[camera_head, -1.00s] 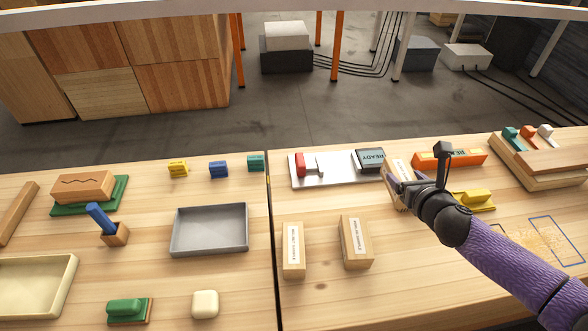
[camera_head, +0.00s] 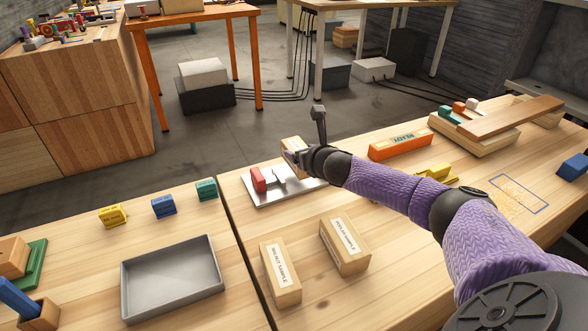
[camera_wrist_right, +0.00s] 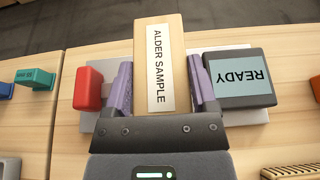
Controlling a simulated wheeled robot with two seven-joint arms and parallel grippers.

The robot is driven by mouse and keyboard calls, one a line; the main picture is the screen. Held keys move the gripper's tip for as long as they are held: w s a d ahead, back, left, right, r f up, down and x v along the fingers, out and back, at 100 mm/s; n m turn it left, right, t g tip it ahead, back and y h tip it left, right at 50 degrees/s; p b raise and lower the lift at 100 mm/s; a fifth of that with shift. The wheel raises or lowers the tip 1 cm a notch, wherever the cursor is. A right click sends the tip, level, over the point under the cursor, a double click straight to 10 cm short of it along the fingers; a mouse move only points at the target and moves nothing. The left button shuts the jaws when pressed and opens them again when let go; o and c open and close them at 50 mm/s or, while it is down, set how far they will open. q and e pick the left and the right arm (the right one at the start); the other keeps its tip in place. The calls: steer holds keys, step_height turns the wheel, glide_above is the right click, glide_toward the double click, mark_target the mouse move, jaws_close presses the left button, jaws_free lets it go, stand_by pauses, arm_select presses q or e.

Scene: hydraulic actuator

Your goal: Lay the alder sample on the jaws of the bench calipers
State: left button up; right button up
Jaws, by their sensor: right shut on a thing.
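The alder sample (camera_head: 292,144) is a pale wooden block with a white label, held in my right gripper (camera_head: 297,158). In the right wrist view the sample (camera_wrist_right: 172,40) sits between the two purple fingers of the gripper (camera_wrist_right: 160,88). The bench calipers (camera_head: 262,197) have a light plate, a red jaw (camera_wrist_right: 88,88) and a dark block with a READY display (camera_wrist_right: 240,80). The sample is over the plate, between the red jaw and the display block. I cannot tell whether it touches the jaws. My arm hides the display block in the head view. My left gripper is out of view.
The walnut sample (camera_head: 280,272) and poplar sample (camera_head: 344,246) stand in front of the calipers. A grey tray (camera_head: 172,279) lies to the left. Small coloured blocks line the back left.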

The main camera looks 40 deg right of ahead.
step_height(320, 180, down, 3)
steer(key=shift+f+b, duration=0.15)
steer(key=shift+b, duration=0.5)
steer(key=shift+r, duration=0.3)
steer(key=shift+f, duration=0.1)
steer(key=o, duration=1.3)
steer(key=shift+c, duration=0.2)
steer(key=shift+s+a+r+p, duration=0.2)
steer(key=shift+r+p, duration=0.1)
steer(key=shift+p, duration=0.2)
steer(key=p+v, duration=0.7)
steer(key=v, duration=0.4)
steer(key=shift+s, duration=0.25)
